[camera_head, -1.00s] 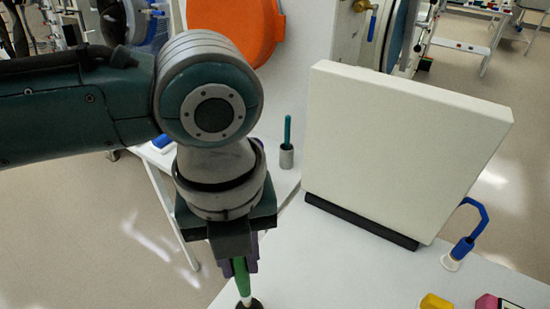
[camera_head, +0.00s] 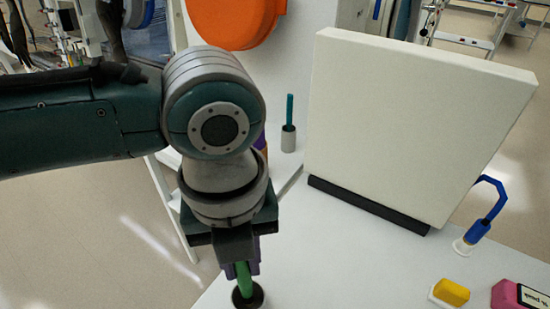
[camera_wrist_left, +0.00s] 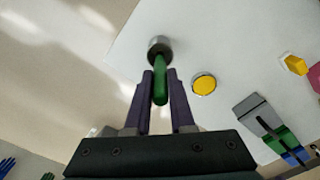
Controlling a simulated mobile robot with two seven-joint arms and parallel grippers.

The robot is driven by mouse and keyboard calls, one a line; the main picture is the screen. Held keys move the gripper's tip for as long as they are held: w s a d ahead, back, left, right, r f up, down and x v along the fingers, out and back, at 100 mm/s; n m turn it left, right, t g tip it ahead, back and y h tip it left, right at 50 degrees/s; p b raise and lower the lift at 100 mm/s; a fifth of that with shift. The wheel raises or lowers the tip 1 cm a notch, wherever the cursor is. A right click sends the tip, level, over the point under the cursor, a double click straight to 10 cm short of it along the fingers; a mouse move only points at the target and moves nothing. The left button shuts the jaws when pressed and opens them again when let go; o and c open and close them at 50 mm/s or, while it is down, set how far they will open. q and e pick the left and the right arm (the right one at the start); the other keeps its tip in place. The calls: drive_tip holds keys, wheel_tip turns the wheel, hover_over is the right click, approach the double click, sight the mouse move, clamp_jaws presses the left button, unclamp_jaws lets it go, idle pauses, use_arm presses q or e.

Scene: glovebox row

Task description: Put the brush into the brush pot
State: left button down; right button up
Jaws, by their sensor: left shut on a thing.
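My left gripper (camera_head: 243,270) points down with its purple fingers shut on the green handle of the brush (camera_head: 246,284). The brush stands roughly upright at the bottom of the head view. Its lower end is out of sight at the dark round mouth of the brush pot (camera_head: 258,298), and appears to be inside it. In the left wrist view the green brush (camera_wrist_left: 160,85) runs between the fingers (camera_wrist_left: 160,82) to the grey pot (camera_wrist_left: 158,42). How deep the brush sits cannot be told. My right gripper is not in view.
A large white panel (camera_head: 415,125) stands on a black foot at the back. A grey cup (camera_head: 288,140) with a teal stick stands behind. A blue hooked tool (camera_head: 480,228), a yellow block (camera_head: 451,292) and a pink block (camera_head: 512,296) are at right. A yellow disc (camera_wrist_left: 203,84) lies near the pot.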

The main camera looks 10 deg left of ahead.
use_arm(q)
drive_tip(key=shift+f, duration=0.5)
idle(0.6)
drive_tip(key=c, duration=0.7)
unclamp_jaws()
wheel_tip(320, 180, up, 9)
drive_tip(key=p, duration=0.9)
